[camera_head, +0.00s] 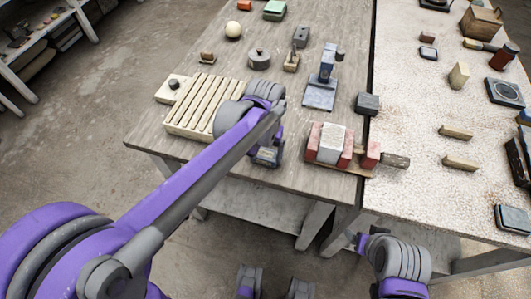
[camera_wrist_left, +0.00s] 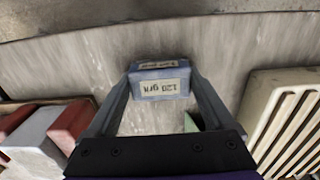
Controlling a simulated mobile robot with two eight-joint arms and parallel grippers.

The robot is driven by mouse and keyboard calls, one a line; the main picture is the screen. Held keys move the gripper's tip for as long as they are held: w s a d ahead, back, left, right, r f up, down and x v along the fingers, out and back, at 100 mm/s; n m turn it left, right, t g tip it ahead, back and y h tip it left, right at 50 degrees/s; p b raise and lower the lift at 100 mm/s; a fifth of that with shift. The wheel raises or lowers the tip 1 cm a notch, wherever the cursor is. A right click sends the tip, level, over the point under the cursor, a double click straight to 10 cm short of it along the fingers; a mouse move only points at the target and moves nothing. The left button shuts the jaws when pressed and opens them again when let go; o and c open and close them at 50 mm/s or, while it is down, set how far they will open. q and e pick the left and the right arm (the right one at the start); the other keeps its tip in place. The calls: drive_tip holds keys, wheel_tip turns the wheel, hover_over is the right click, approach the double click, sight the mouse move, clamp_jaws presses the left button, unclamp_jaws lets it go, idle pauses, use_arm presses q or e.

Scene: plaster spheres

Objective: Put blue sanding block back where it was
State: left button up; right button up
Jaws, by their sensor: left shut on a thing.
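The blue sanding block (camera_wrist_left: 160,82), with a pale "120 grit" label, sits between the fingertips of my left gripper in the left wrist view. My left gripper (camera_head: 266,154) is shut on the block (camera_head: 264,158) near the front edge of the wooden table, in the gap between a slatted cream rack and a board with red and white blocks. My arm and wrist hide part of the block in the head view. I cannot tell whether the block touches the tabletop. My right arm shows at the lower right, but its gripper cannot be made out.
The slatted rack (camera_head: 190,116) lies left of the gripper. Red and white blocks (camera_head: 331,144) stand to the right. Behind are a blue stand (camera_head: 320,92), a grey lidded pot (camera_head: 259,60) and a pale sphere (camera_head: 233,30). A speckled white table (camera_head: 415,110) adjoins at right.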

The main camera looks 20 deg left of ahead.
sight(265, 154)
use_arm(q)
drive_tip(key=shift+f, duration=0.1)
drive_tip(key=o, duration=1.2)
drive_tip(key=shift+r, duration=0.35)
wheel_tip(265, 154, up, 12)
drive_tip(key=f+p, duration=0.1)
drive_tip(key=s+a+f+t, duration=0.1)
drive_tip(key=s+a+f, duration=0.1)
drive_tip(key=s+f, duration=0.2)
drive_tip(key=s+a+f+t, duration=0.2)
drive_tip(key=s+f, duration=0.2)
drive_tip(key=s, duration=0.2)
drive_tip(key=s+a+f+t, duration=0.2)
drive_tip(key=s+f, duration=0.2)
drive_tip(key=s, duration=0.1)
drive_tip(key=shift+s+a, duration=0.2)
drive_tip(key=shift+a, duration=0.1)
